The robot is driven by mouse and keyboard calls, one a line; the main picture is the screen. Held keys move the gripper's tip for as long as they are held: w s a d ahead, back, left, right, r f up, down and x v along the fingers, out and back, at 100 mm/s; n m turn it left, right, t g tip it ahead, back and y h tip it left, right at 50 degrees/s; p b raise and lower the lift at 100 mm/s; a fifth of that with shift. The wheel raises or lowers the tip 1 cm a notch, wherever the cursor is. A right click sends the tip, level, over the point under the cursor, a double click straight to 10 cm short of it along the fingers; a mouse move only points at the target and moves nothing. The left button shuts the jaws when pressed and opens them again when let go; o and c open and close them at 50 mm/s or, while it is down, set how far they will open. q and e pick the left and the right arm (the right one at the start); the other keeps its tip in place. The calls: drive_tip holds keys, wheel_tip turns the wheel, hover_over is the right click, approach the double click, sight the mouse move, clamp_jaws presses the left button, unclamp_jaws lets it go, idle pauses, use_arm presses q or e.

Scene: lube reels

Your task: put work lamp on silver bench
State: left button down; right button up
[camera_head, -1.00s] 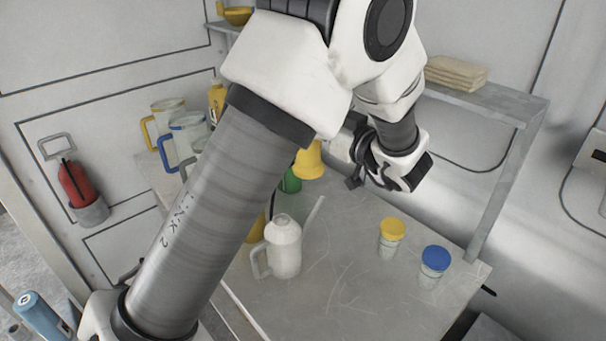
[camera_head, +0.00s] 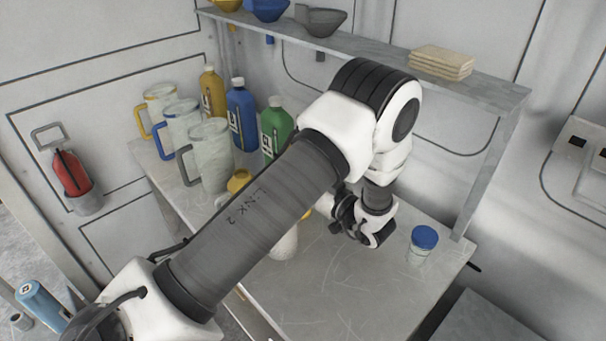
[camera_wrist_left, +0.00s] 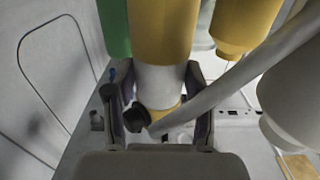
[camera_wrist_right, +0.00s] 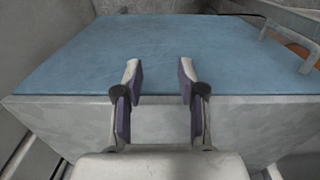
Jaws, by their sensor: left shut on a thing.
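The metal-topped silver bench (camera_head: 330,290) fills the middle of the head view. My left gripper (camera_head: 340,215) reaches over it, beside the white jug. It is shut on what looks like the work lamp, of which only a yellow bit (camera_head: 307,213) shows past my arm. In the left wrist view the lamp (camera_wrist_left: 163,35) has a yellow body and a whitish section between the fingers (camera_wrist_left: 157,95). Whether its base touches the bench is hidden. My right gripper (camera_wrist_right: 158,82) is open and empty in front of a blue-topped surface (camera_wrist_right: 180,45).
A white jug (camera_head: 284,243) stands partly behind my arm. A blue-lidded jar (camera_head: 423,243) is at right. Several mugs and bottles, including a green bottle (camera_head: 276,130), stand at the back left. A shelf (camera_head: 490,90) runs above. The bench's front is clear.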

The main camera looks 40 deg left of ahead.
use_arm(q)
drive_tip(key=shift+s+f, duration=0.1)
drive_tip(key=shift+s, duration=0.05)
drive_tip(key=shift+c, duration=2)
unclamp_jaws()
